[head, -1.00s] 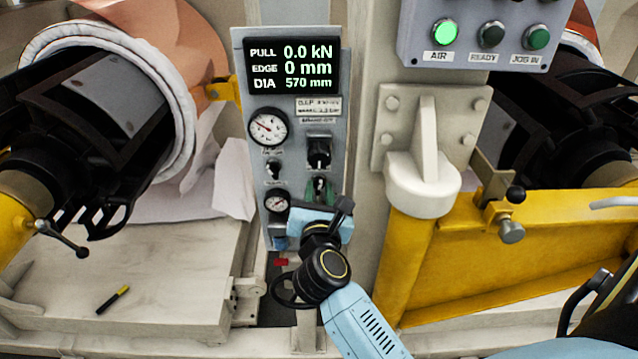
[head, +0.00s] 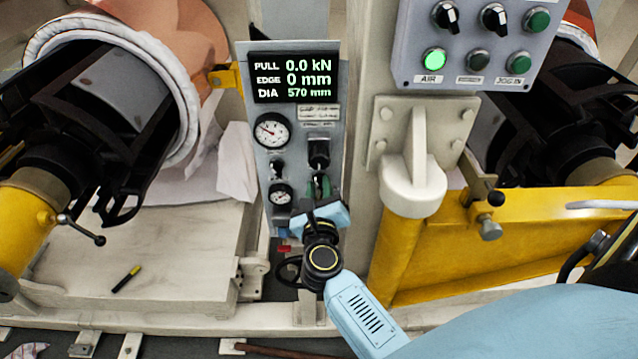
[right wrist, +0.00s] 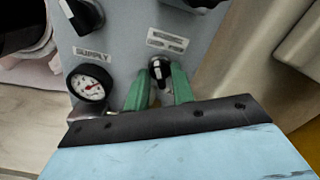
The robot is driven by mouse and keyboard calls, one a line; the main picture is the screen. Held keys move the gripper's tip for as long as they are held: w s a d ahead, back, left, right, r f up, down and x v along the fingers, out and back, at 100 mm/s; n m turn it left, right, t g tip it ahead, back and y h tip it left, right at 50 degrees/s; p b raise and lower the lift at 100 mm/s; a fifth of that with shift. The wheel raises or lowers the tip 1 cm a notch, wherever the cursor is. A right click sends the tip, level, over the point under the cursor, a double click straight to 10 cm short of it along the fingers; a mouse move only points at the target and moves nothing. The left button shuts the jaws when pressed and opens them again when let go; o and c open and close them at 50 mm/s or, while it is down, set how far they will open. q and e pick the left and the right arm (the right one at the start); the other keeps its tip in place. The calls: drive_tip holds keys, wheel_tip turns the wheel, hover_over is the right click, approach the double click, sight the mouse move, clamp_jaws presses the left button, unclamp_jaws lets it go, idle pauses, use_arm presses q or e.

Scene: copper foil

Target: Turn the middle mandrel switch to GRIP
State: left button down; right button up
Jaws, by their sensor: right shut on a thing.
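A grey control panel (head: 258,190) stands in the middle of the head view. My right gripper (head: 320,186) is at its lower right part, with the arm coming up from below. In the right wrist view the green fingers of my right gripper (right wrist: 158,90) are shut on a small black switch knob (right wrist: 159,68) with a white pointer mark, one finger on each side. A two-line label (right wrist: 168,40) above the knob is too blurred to read. Another black switch (head: 318,150) sits higher on the panel, clear of the fingers. My left gripper is not in view.
The panel carries a lit display (head: 294,78), an upper gauge (head: 272,131) and a lower gauge (head: 281,194). A control box (head: 470,40) with a lit green lamp hangs at upper right. A yellow beam (head: 520,240) and a white post lie right of the panel.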

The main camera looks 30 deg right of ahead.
drive_tip(key=shift+n, duration=0.3)
drive_tip(key=o, duration=0.6)
drive_tip(key=b+v, duration=0.2)
drive_tip(key=v, duration=1.1)
drive_tip(key=shift+s+a, duration=0.1)
drive_tip(key=shift+s, duration=0.15)
